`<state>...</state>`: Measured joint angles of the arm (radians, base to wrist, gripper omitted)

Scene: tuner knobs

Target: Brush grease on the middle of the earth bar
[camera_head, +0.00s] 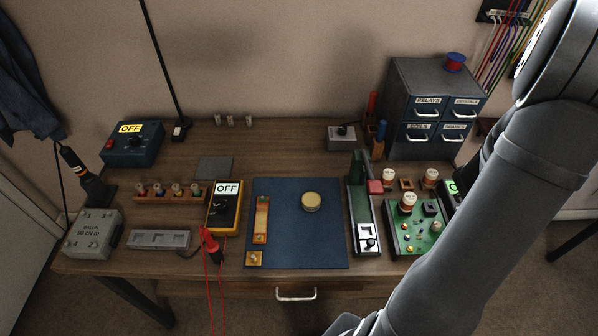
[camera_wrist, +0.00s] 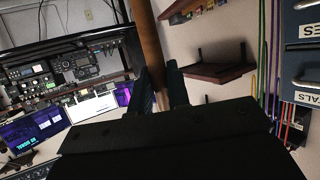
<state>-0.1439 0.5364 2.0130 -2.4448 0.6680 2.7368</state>
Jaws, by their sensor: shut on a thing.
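The earth bar appears to be the copper-coloured strip (camera_head: 262,219) lying lengthwise on the left part of the blue mat (camera_head: 286,254). A small square copper-coloured piece (camera_head: 254,258) lies near its front end. A round tin with a pale yellow top (camera_head: 311,201), perhaps the grease, stands on the mat to the right of the bar. In the wrist view my gripper (camera_wrist: 159,70) is shut on a brown wooden handle (camera_wrist: 148,35), probably the brush. Its bristles cannot be made out. In the head view my arm fills the right side and my gripper is out of frame.
A yellow meter (camera_head: 224,207) with red leads stands left of the mat. A green channel-like fixture (camera_head: 362,205) and a green circuit board (camera_head: 417,232) stand to its right. A drawer cabinet (camera_head: 433,108) stands at the back right. The mat's middle front is clear.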

